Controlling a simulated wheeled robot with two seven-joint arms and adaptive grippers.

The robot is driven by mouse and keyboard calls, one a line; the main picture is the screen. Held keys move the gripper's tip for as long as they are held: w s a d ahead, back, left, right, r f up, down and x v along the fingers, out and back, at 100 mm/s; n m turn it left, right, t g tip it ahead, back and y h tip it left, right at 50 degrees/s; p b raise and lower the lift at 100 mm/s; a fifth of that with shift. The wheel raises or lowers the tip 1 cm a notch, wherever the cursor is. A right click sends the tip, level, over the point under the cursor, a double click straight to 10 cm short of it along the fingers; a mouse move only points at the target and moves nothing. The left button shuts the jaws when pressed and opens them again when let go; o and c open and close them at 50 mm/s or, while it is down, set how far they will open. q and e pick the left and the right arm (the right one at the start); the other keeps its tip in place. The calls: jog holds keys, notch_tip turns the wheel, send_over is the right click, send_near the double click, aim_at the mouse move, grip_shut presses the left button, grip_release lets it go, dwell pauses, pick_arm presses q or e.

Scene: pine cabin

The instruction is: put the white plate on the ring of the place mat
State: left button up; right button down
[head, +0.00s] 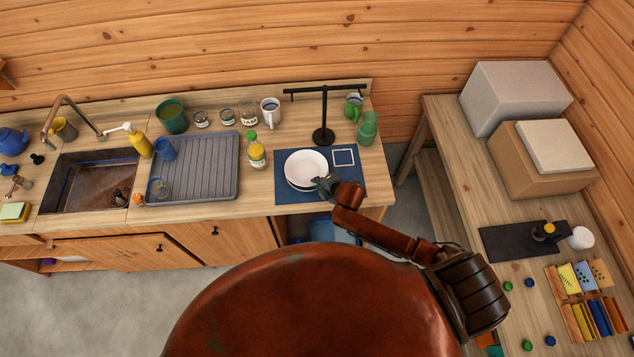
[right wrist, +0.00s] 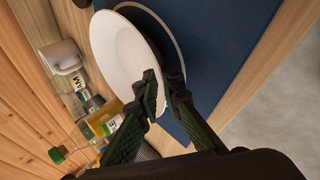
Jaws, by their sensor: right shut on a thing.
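The white plate (head: 305,166) is over the left part of the blue place mat (head: 363,191) at the counter's right end. My right gripper (head: 324,184) is shut on the plate's near right rim. In the right wrist view the fingers (right wrist: 162,93) pinch the rim of the plate (right wrist: 124,58). A pale ring line (right wrist: 178,45) shows on the mat beside the plate, with dark shadow between them. The plate looks slightly raised; its exact gap to the mat cannot be told. Most of the ring is hidden under the plate. My left gripper is out of view.
A black stand (head: 323,136) rises behind the mat. A yellow bottle with a green cap (head: 256,155), a white mug (head: 270,110) and green cups (head: 367,128) stand nearby. A grey drying rack (head: 205,172) lies left. A white square outline (head: 343,157) marks the mat.

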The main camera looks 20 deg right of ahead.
jog(key=c, duration=2.1)
grip_release()
jog(key=v, duration=1.2)
jog(key=shift+r, duration=0.1)
